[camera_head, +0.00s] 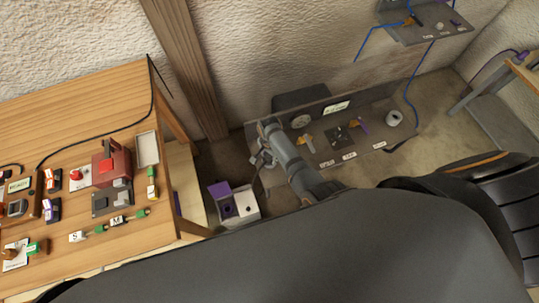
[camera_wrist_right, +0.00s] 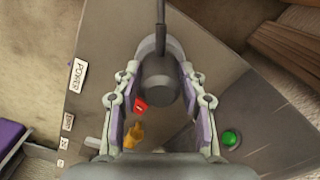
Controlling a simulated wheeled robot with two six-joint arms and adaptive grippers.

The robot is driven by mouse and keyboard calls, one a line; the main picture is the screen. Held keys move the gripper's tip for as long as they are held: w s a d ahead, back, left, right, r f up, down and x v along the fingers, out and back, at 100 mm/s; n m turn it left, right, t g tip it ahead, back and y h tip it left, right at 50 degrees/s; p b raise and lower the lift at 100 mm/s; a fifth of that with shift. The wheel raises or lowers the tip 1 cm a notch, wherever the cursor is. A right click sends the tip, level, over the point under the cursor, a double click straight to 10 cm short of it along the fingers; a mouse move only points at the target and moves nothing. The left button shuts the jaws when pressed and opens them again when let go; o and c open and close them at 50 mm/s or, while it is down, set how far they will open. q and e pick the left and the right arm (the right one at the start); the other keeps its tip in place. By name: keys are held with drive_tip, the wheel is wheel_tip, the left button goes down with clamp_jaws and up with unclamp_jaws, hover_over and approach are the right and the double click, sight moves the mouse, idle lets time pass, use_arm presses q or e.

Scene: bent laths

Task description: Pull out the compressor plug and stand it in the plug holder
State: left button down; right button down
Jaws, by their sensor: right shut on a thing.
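My right gripper (camera_head: 262,158) is at the left end of the grey bench with the control panel. In the right wrist view, its two fingers (camera_wrist_right: 160,84) are shut on a dark grey plug (camera_wrist_right: 160,72) with a black cable rising from it. I cannot tell whether the plug sits in a socket or is free, as its lower end is hidden. A purple and white box with dark round openings (camera_head: 247,207), perhaps the plug holder, stands on the floor left of the bench. A purple part (camera_wrist_right: 10,136) shows at the wrist view's left edge. My left gripper is out of view.
Near the plug are a POWER label (camera_wrist_right: 77,77), a red button (camera_wrist_right: 140,105), a yellow lever (camera_wrist_right: 134,134) and a green button (camera_wrist_right: 229,138). A wooden table (camera_head: 95,105) with a red device (camera_head: 112,163) stands left. A grey shelf (camera_head: 430,32) with blue cables is at upper right.

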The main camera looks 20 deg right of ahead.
drive_tip(key=c, duration=0.7)
unclamp_jaws()
drive_tip(key=shift+o, duration=0.2)
drive_tip(key=o, duration=0.4)
drive_tip(key=shift+o, duration=0.2)
wheel_tip(320, 180, up, 8)
drive_tip(key=p, duration=0.8)
drive_tip(key=shift+f, duration=0.2)
drive_tip(key=shift+f, duration=0.1)
